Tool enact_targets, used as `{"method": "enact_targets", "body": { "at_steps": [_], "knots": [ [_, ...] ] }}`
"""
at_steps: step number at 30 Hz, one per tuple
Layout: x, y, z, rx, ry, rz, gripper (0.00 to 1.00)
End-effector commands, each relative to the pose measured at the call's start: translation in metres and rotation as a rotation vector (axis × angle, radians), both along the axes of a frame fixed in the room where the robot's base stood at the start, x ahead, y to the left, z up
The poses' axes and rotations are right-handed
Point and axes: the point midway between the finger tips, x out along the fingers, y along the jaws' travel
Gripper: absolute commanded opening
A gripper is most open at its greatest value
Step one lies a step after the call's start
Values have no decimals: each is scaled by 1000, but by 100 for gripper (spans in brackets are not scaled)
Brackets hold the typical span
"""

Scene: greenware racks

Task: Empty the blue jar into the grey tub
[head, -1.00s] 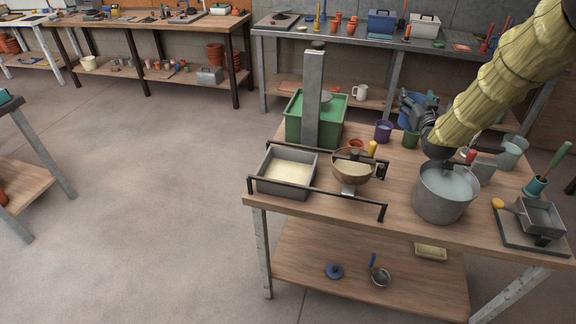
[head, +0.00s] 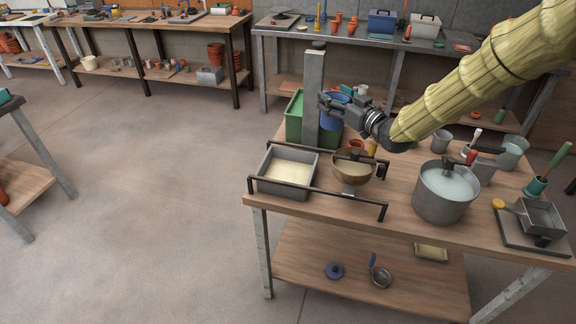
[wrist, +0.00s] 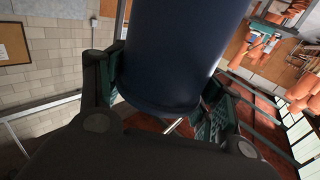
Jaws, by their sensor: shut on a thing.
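My gripper (head: 328,103) is shut on the blue jar (head: 334,118), holding it in front of the green bin at the table's back left. The dark blue jar wall (wrist: 185,50) fills the middle of the wrist view between the two finger pads. The jar's mouth and contents are hidden, and I cannot tell its exact tilt. The grey tub (head: 267,182), rectangular with a pale cream filling, stands at the table's front left, below and left of the jar and apart from it.
A grey post (head: 313,95) rises close left of my gripper, by the green bin (head: 294,118). A black rail (head: 330,195) runs along the tub and a brown bowl (head: 340,172). A metal pot (head: 440,205) of pale liquid stands right. Open floor lies left.

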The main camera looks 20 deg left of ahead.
Motion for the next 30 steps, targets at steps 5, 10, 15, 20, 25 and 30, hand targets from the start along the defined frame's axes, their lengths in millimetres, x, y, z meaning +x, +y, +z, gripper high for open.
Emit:
{"method": "enact_targets", "body": {
  "at_steps": [5,10,15,20,25,30],
  "knots": [
    [-36,13,-4,1,1,98,34],
    [-64,11,-15,3,3,148,34],
    [-78,2,-28,3,3,153,34],
    [-87,-7,-40,4,2,146,34],
    [-92,-13,-48,2,1,142,34],
    [-94,-15,-51,0,-1,140,34]
  ]
}}
